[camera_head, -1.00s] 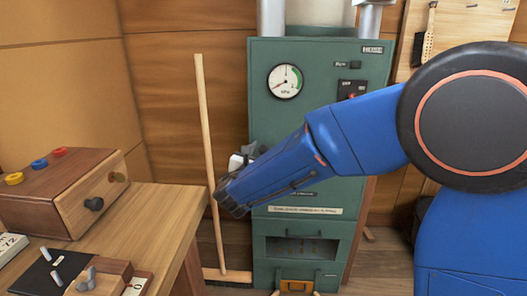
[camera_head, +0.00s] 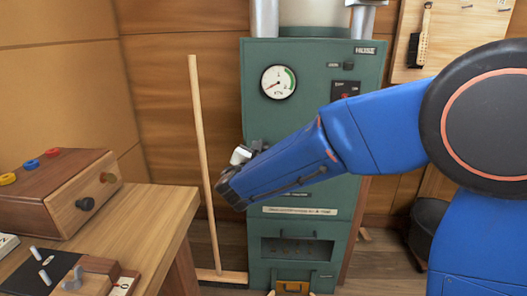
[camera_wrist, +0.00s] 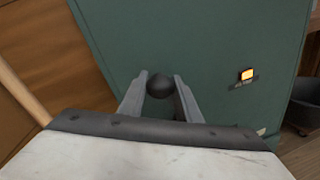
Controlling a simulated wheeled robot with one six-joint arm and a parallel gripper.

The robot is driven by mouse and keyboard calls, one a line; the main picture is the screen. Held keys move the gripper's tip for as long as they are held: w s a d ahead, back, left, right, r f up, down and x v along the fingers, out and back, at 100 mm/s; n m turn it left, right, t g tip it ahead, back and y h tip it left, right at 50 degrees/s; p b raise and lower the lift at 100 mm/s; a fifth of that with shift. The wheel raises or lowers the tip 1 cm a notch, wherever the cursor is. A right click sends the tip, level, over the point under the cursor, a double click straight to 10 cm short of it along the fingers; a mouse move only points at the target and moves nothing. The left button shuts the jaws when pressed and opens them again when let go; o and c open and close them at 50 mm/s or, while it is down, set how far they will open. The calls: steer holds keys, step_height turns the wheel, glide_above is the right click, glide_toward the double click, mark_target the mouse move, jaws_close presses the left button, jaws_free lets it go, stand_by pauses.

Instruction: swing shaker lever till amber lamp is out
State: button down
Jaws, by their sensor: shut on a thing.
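The shaker lever shows as a dark round knob (camera_wrist: 160,86) in the wrist view, in front of the green cabinet's side. My gripper (camera_wrist: 160,84) is shut on this knob, one finger on each side. The lever's shaft is hidden behind the knob and my fingers. The amber lamp (camera_wrist: 247,74) is lit on the green panel, to the right of my gripper. In the head view my gripper (camera_head: 243,156) is at the left edge of the green cabinet (camera_head: 262,120), and my arm hides the lamp.
A broom (camera_head: 204,160) leans upright just left of my gripper. A wooden bench (camera_head: 150,220) with a box (camera_head: 60,190) stands at the left. A gauge (camera_head: 279,82) is on the cabinet's upper front. A dark bucket (camera_head: 425,225) stands at the right.

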steer(key=d+f+m+g+y, duration=0.1)
steer(key=d+m, duration=0.7)
steer(key=d, duration=0.2)
steer(key=shift+s+d+f+y, duration=0.15)
steer(key=shift+s+y, duration=0.05)
steer(key=shift+y, duration=0.2)
steer(key=c, duration=1.3)
jaws_free()
steer(key=shift+d, duration=0.1)
steer(key=shift+s, duration=0.1)
steer(key=v, duration=1.7)
steer(key=shift+s, duration=0.1)
